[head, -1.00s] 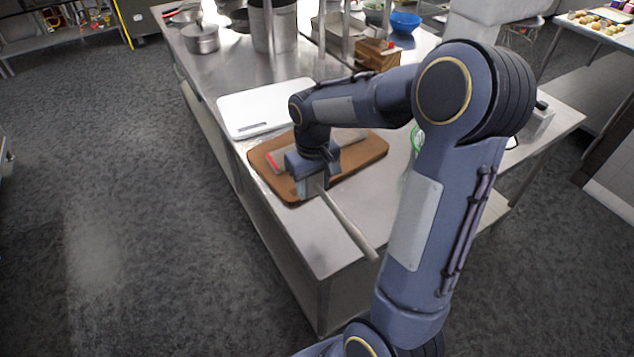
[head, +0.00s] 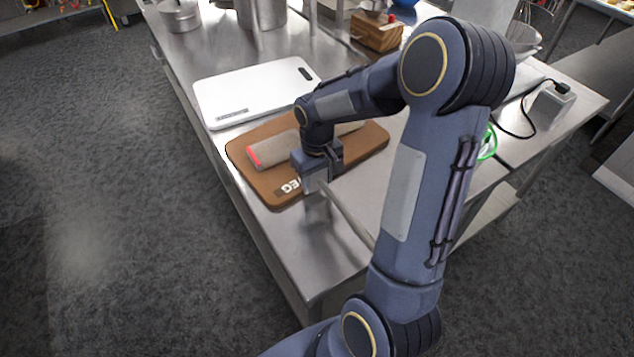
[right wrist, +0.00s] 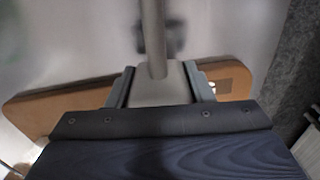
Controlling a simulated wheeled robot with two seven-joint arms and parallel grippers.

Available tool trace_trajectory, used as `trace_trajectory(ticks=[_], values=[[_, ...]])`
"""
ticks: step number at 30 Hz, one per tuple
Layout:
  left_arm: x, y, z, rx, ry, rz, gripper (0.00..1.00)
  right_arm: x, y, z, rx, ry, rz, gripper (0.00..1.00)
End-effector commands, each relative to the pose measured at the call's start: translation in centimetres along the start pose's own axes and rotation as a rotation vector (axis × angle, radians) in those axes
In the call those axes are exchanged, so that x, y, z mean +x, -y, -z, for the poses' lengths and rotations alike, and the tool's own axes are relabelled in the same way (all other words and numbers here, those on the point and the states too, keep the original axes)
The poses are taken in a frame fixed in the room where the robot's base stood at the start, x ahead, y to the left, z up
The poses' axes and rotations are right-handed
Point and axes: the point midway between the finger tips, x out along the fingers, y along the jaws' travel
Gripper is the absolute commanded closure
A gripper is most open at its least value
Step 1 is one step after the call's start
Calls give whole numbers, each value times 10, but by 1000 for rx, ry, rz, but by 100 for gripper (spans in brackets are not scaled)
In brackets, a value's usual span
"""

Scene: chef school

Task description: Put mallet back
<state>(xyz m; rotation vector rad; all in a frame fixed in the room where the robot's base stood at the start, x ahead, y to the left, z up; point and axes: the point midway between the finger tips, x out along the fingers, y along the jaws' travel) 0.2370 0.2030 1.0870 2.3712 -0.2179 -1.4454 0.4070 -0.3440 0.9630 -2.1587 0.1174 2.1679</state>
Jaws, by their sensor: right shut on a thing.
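My right gripper (head: 318,198) is shut on a grey metal mallet at the near edge of a brown cutting board (head: 262,190). The mallet's thin handle (head: 352,225) points toward the front right, over the steel table. In the right wrist view, the mallet (right wrist: 160,85) sits between both fingers (right wrist: 162,88), with its rod running up the picture. The mallet's head is mostly hidden by the gripper in the head view. I cannot tell whether the mallet touches the table. My left gripper is not in view.
A long grey-beige object with a red end (head: 275,150) lies on the brown board. A white board (head: 255,90) lies behind it. Pots (head: 180,15) and a wooden block (head: 376,32) stand farther back. A cabled box (head: 553,98) is at right. Bare steel (head: 300,240) lies in front.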

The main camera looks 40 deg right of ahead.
Motion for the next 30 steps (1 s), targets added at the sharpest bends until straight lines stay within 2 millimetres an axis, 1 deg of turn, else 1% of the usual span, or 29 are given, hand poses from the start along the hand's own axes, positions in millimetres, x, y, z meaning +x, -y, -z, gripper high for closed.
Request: trace_trajectory(ticks=[1, 8, 14, 15, 19, 26, 28, 30], values=[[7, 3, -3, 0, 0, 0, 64, 8, 0, 0, 0, -3, 0, 87], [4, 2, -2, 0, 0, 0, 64, 5, 0, 0, 0, -3, 0, 87], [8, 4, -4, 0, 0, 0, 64, 12, 0, 0, 0, -3, 0, 87], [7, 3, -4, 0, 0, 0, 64, 10, 0, 0, 0, -2, 0, 48], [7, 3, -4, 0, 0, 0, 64, 10, 0, 0, 0, -1, 1, 31], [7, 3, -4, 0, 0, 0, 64, 10, 0, 0, 0, -1, 0, 31], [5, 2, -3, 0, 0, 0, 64, 8, 0, 0, 0, -2, 0, 31], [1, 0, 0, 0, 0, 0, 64, 2, 0, 0, 0, -2, 0, 31]])
